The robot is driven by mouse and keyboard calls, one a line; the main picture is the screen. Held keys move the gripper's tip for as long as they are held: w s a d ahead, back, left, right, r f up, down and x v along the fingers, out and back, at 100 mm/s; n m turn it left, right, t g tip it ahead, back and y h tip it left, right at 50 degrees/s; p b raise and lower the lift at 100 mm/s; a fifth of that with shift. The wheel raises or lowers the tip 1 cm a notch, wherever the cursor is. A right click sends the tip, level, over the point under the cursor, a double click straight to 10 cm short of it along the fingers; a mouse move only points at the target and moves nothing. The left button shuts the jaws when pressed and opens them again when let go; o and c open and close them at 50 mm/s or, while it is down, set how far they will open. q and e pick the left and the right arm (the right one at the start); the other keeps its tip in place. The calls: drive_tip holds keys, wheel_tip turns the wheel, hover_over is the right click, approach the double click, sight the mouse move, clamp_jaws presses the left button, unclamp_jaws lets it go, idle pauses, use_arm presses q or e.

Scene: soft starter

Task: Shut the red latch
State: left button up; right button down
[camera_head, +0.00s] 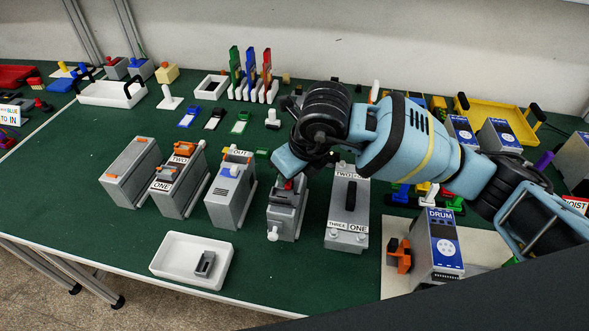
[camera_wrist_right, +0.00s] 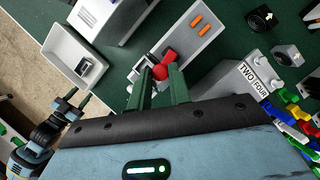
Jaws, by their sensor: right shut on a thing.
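The red latch (camera_head: 288,184) is a small red part on top of a grey box (camera_head: 288,222), fourth from the left in the row of devices. My right gripper (camera_head: 291,177) reaches down onto it from above and partly hides it. In the right wrist view the latch's red knob (camera_wrist_right: 159,72) sits between the green fingertips of my right gripper (camera_wrist_right: 163,76), which is shut on it. My left gripper (camera_wrist_right: 76,100) shows small at the left of the wrist view, away from the box; its opening is unclear.
A grey box with a black handle (camera_head: 348,215) stands close on the right, and a blue-buttoned grey box (camera_head: 231,196) on the left. A white tray (camera_head: 170,267) holding a small grey part lies in front. Bare green table lies around the tray.

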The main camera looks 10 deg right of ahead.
drive_tip(key=shift+a+m+t+h, duration=0.3)
drive_tip(key=shift+m, duration=0.8)
drive_tip(key=c, duration=1.3)
unclamp_jaws()
drive_tip(key=v, duration=0.8)
drive_tip(key=shift+w+f, duration=0.1)
